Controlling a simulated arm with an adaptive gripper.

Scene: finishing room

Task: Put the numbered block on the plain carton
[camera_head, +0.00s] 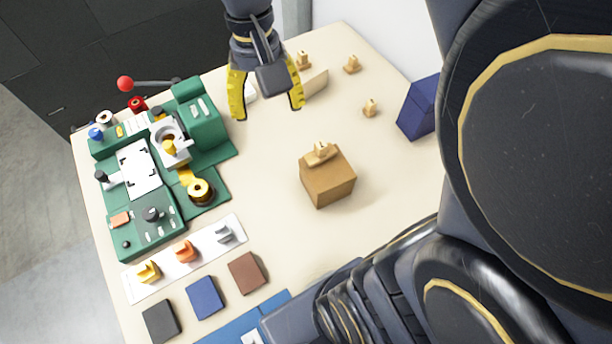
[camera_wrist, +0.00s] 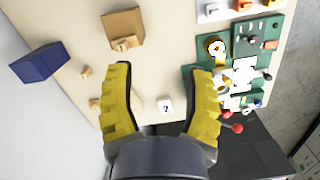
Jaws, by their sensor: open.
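The carton also shows in the wrist view (camera_wrist: 123,24).
A green machine (camera_head: 205,130) with a red-knobbed lever (camera_head: 126,83) stands left. A blue box (camera_head: 417,108) is at the right edge. Small wooden pieces (camera_head: 352,64) and a beige wedge (camera_head: 314,83) lie near my gripper. A white strip (camera_head: 210,249) holds coloured clips. Table around the carton is clear.

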